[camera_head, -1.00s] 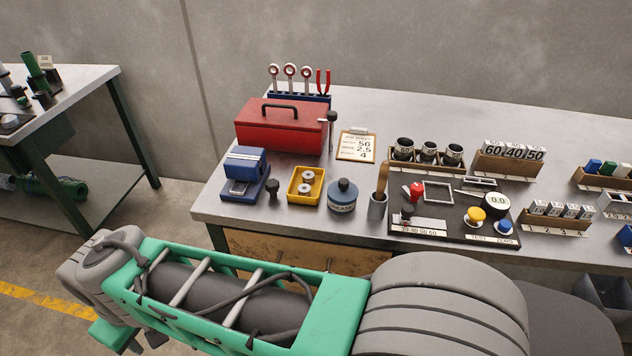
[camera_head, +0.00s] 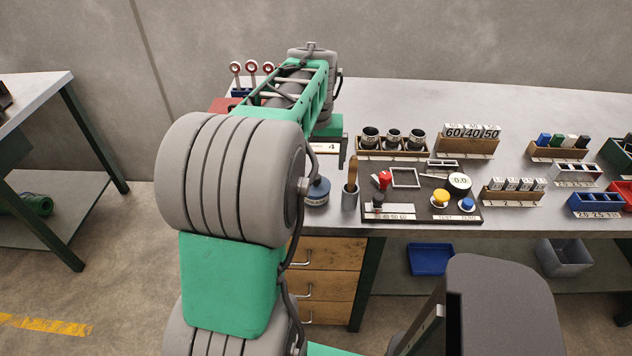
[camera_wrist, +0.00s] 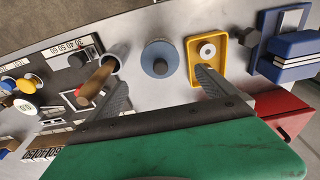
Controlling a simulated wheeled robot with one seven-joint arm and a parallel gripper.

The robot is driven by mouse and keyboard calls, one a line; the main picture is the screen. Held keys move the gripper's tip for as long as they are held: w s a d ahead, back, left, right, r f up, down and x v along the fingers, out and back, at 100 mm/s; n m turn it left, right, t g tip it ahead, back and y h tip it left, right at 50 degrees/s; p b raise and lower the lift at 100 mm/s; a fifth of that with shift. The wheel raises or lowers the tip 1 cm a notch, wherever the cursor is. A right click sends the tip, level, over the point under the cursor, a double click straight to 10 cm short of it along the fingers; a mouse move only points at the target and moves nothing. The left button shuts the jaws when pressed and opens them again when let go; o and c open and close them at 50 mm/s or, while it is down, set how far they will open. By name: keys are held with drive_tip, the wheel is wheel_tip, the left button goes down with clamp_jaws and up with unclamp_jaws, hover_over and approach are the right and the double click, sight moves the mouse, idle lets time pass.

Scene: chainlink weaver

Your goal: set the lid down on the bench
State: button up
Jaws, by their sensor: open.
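The lid (camera_wrist: 159,56) is a round blue-grey disc with a dark knob in the middle, seen from above in the wrist view. It appears to sit on the blue grease tin (camera_head: 317,199), which is partly behind my arm in the head view. My gripper (camera_wrist: 163,88) is open and empty. Its two grey fingers spread to either side of the lid in the wrist view, with no visible contact. My arm hides much of the left of the bench (camera_head: 400,95) in the head view.
A wooden-handled tool stands in a grey cup (camera_head: 349,199) beside the tin. A yellow tray (camera_wrist: 190,46) lies on the tin's other side, partly behind a finger. Beyond are a blue device (camera_wrist: 294,45) and a red toolbox (camera_wrist: 287,115). Little bare bench lies between them.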

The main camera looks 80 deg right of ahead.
sight(316, 176)
drive_tip(key=f, duration=0.3)
drive_tip(key=f+p, duration=0.1)
drive_tip(key=f, duration=0.2)
drive_tip(key=shift+w+d+f, duration=0.1)
drive_tip(key=shift+d+f, duration=0.1)
drive_tip(key=shift+f, duration=0.15)
drive_tip(key=shift+c, duration=0.3)
drive_tip(key=c, duration=1.6)
